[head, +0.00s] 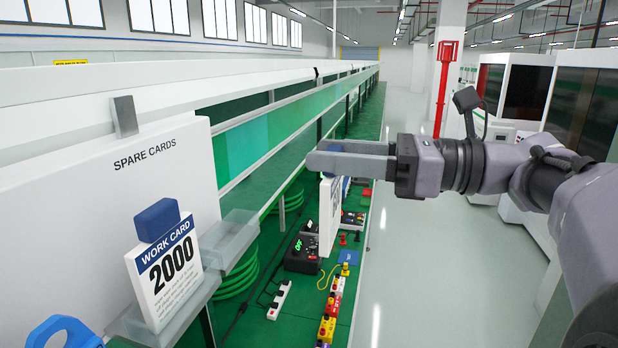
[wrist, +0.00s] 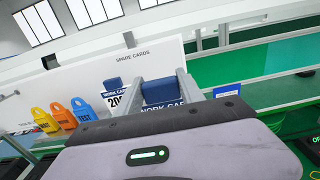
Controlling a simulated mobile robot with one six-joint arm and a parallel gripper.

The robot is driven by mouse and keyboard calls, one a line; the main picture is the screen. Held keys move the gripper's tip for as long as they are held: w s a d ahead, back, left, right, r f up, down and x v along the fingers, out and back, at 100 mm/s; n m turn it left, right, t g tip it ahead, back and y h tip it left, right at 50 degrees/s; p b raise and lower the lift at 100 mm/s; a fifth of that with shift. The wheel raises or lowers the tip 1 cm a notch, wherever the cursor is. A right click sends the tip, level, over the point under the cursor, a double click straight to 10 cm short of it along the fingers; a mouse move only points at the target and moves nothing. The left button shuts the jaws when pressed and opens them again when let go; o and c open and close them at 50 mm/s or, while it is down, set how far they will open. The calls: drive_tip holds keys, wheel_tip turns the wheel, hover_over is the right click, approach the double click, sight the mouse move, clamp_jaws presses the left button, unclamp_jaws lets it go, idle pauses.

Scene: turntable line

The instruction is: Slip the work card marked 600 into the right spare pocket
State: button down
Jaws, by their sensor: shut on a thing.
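My gripper (head: 322,158) is at the centre of the head view, shut on the blue tab of a white work card (head: 330,215). The card hangs below the fingers, nearly edge-on. In the wrist view the blue tab (wrist: 165,92) sits between the fingers; only "WORK CAR" shows and the number is hidden. The white SPARE CARDS board (head: 95,220) is at the left. A work card marked 2000 (head: 165,270) stands in its nearer clear pocket (head: 190,318). The farther, right pocket (head: 228,240) looks empty. The held card is apart from it, to the right in the head view.
Blue (wrist: 44,118), yellow (wrist: 62,115) and orange (wrist: 83,110) tags stand left of the 2000 card in the wrist view. A green bench with a black device (head: 302,250), a power strip (head: 280,300) and coloured switch boxes (head: 330,310) lies below. The aisle floor (head: 440,270) is clear.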

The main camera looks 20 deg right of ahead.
drive_tip(key=shift+w+a+r, duration=0.1)
drive_tip(key=shift+r, duration=0.35)
drive_tip(key=shift+a+r, duration=0.1)
drive_tip(key=shift+a, duration=0.15)
drive_tip(key=w+a+f, duration=0.2)
drive_tip(key=w+a, duration=0.2)
drive_tip(key=a, duration=0.2)
drive_tip(key=w+a+f, duration=0.2)
drive_tip(key=w+a, duration=0.1)
drive_tip(key=a, duration=0.4)
drive_tip(key=shift+w+a+p, duration=0.15)
drive_tip(key=shift+w+p, duration=0.25)
drive_tip(key=c, duration=0.7)
unclamp_jaws()
drive_tip(key=shift+o, duration=0.2)
